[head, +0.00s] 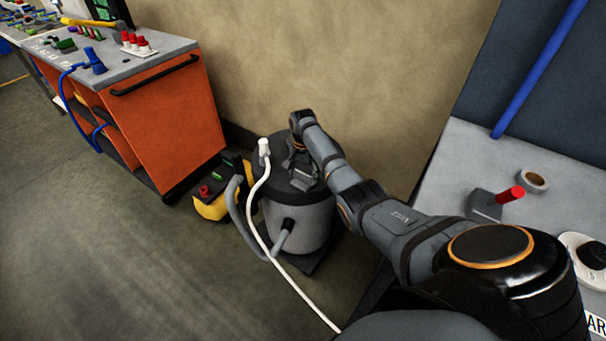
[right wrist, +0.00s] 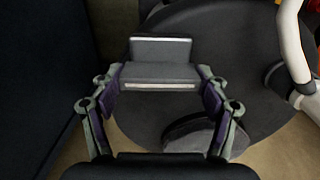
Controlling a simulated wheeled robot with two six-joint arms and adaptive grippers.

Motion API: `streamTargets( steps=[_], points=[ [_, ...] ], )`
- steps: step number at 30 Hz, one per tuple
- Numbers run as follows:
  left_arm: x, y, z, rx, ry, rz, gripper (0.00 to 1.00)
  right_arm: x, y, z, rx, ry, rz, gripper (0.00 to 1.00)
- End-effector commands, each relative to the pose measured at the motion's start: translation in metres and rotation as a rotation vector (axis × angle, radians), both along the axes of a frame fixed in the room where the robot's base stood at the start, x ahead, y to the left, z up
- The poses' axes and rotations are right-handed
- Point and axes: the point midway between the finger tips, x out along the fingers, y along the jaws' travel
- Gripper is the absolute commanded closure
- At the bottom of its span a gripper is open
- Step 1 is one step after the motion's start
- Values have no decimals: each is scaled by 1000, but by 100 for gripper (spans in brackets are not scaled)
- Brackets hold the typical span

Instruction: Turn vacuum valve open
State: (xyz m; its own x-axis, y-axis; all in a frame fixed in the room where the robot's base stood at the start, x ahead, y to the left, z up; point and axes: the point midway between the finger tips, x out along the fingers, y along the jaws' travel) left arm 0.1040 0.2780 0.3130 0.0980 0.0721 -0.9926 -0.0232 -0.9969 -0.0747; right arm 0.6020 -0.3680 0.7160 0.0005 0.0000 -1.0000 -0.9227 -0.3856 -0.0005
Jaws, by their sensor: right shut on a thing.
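A grey drum-shaped vacuum unit (head: 296,222) with a dark round lid stands on the floor by the wall. My right gripper (head: 302,172) reaches down over this lid. In the right wrist view my right gripper (right wrist: 160,100) is shut on a dark grey block-like handle (right wrist: 160,72) with pale edges, above the dark lid (right wrist: 262,95). Whether this handle is the vacuum valve I cannot tell. A white hose (head: 252,205) with a white upright fitting (head: 264,147) is at the lid's left side. My left gripper is not in view.
An orange cart (head: 165,125) stands at the left. A yellow and black machine (head: 211,205) sits on the floor beside the vacuum unit. A grey table (head: 465,160) at the right bears a red-handled grey block (head: 486,205) and a tape roll (head: 533,180). The floor at front left is clear.

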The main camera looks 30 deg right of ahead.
Motion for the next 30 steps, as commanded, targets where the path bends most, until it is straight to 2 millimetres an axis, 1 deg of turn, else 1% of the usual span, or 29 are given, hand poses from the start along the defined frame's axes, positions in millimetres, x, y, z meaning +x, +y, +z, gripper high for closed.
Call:
streamTargets(
  steps=[5,11,18,30],
  points=[
    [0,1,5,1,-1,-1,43,0,0,2,-1,2,35,56],
    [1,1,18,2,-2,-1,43,0,0,4,0,2,147,56],
    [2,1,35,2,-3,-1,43,0,0,4,0,2,361,56],
    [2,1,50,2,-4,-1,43,0,0,2,-1,2,741,56]
  ],
)
